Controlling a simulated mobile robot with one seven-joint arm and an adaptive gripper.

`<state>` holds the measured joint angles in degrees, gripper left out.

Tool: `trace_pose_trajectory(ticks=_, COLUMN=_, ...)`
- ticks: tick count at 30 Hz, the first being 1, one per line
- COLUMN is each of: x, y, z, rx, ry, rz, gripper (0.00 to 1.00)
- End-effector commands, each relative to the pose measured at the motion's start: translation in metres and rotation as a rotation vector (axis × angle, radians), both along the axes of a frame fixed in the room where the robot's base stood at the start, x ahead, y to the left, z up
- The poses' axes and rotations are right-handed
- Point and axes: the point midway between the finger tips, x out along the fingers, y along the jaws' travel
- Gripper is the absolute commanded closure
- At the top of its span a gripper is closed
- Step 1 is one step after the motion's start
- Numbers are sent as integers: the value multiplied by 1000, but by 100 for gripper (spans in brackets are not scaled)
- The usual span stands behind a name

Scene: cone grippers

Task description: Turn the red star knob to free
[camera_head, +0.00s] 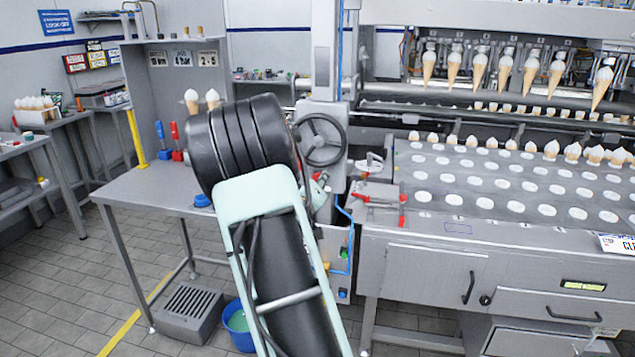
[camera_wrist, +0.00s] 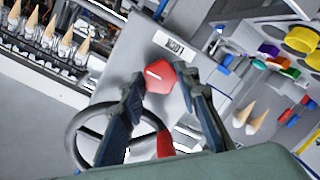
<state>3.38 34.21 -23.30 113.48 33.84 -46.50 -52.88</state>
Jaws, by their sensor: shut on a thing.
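The red star knob (camera_wrist: 162,80) is on a grey panel in the middle of the wrist view, with a white pointer line on its face. A small white label plate (camera_wrist: 175,45) sits just above it; its lettering is too small to read surely. My gripper (camera_wrist: 159,73) has one dark finger on each side of the knob and is shut on it. In the head view my arm covers most of the knob area, so the grip cannot be judged there.
A handwheel (camera_head: 320,140) stands close beside my gripper, and its ring also shows in the wrist view (camera_wrist: 78,128). A red-handled part (camera_wrist: 165,143) lies near the fingers. The cone machine's deck (camera_head: 480,180) is at right, a grey side table (camera_head: 150,187) at left.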

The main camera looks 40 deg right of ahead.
Motion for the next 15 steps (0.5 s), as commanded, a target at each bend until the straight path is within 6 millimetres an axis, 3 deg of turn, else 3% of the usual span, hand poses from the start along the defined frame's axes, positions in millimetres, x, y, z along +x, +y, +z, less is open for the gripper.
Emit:
trace_pose_trajectory(ticks=12, x=0, y=0, z=0, rx=-5, ry=6, rz=0, gripper=95)
trace_pose_trajectory(ticks=13, x=0, y=0, z=0, rx=-5, ry=6, rz=0, gripper=69)
trace_pose_trajectory(ticks=15, x=0, y=0, z=0, rx=-5, ry=6, rz=0, gripper=61)
